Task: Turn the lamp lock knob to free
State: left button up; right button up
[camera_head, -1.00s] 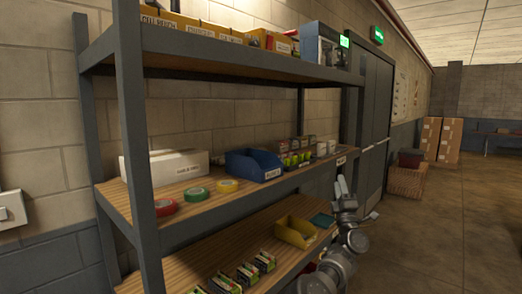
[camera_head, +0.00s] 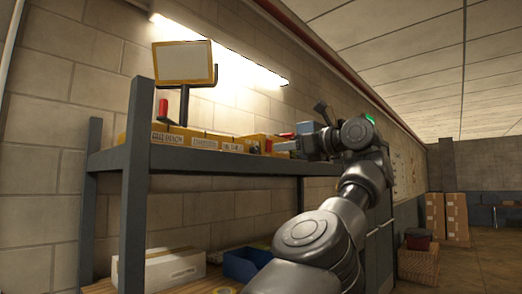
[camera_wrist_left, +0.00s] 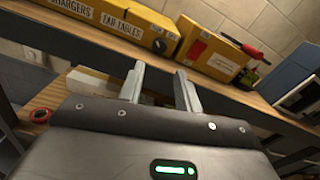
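My left gripper (camera_head: 284,147) is at the front of the top shelf, its fingers toward the yellow boxes. In the left wrist view the two fingers (camera_wrist_left: 160,88) are apart with nothing between them. Beyond them is a yellow box with a small black knob (camera_wrist_left: 159,45). A red part (camera_head: 268,146) shows just left of the gripper in the head view. I cannot tell which knob is the lamp lock. My right gripper is not in view.
Labelled yellow boxes (camera_head: 205,143) line the top shelf (camera_head: 225,160). A yellow-framed panel (camera_head: 183,62) stands on a post above them, near a red handle (camera_head: 163,108). A red-handled tool (camera_wrist_left: 250,50) and a blue-grey box (camera_wrist_left: 292,68) are at the right. Shelf posts stand at left.

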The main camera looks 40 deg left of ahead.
aim_at(257, 149)
pick_arm(q)
jog(key=a+p, duration=0.1)
jog(key=a, duration=0.9)
jog(key=shift+s+p, duration=0.2)
jog(key=shift+p, duration=0.15)
jog(key=shift+d, duration=0.1)
jog(key=c, duration=0.7)
jog(key=m+b, duration=0.2)
jog(key=shift+f+b, duration=0.2)
jog(key=shift+b, duration=0.15)
jog(key=shift+r+m+b, duration=0.25)
jog(key=shift+m+b, duration=0.15)
jog(key=shift+m, duration=0.8)
jog(key=o, duration=0.7)
